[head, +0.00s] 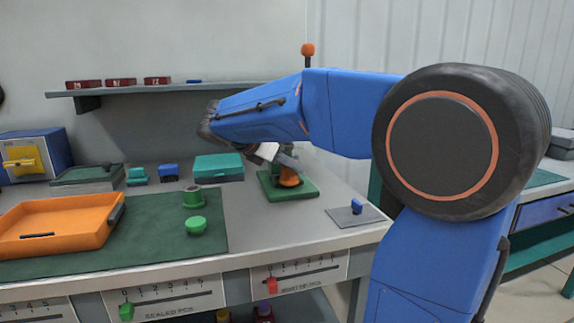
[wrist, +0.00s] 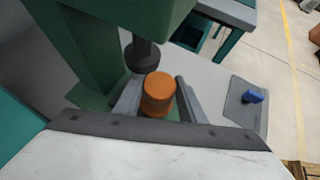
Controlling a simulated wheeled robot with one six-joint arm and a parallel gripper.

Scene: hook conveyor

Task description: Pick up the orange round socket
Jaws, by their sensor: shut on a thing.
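The orange round socket (wrist: 159,90) stands between the two fingers of my gripper (wrist: 157,98) in the wrist view. My gripper is shut on it. In the head view the orange socket (head: 289,177) shows low on the green press base (head: 306,189), partly hidden by my gripper (head: 286,162). It appears upright. A dark round press ram (wrist: 142,56) hangs just behind and above the socket in the wrist view. I cannot tell whether the socket touches the base.
The green press column (wrist: 85,45) rises close on the left in the wrist view. A grey plate with a blue piece (head: 357,206) lies to the right. An orange tray (head: 60,222) and green round parts (head: 196,225) are on the left mat. A teal box (head: 218,168) stands behind.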

